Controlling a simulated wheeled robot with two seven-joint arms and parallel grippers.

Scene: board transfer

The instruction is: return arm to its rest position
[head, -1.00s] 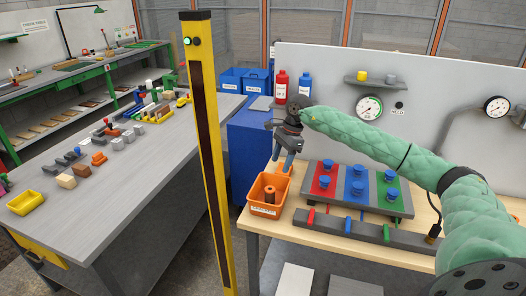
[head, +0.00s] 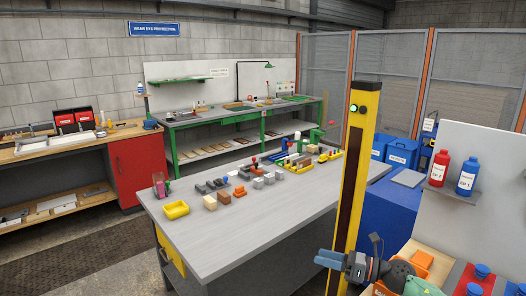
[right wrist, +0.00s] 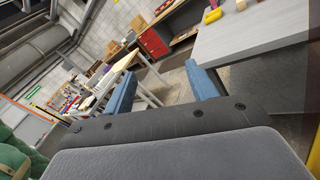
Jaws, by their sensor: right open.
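My right gripper (head: 329,260) is at the bottom of the head view, in front of the yellow post's lower part, with its blue fingers pointing left. In the right wrist view its two blue fingers (right wrist: 162,88) stand wide apart with nothing between them. Part of my green right arm shows at the lower right of the head view. My left gripper is in neither view.
The yellow post (head: 360,150) with a green light stands close by. A grey table (head: 235,240) with several small parts and a yellow tray (head: 176,210) is to the left. Red (head: 439,168) and blue (head: 467,175) bottles stand at right.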

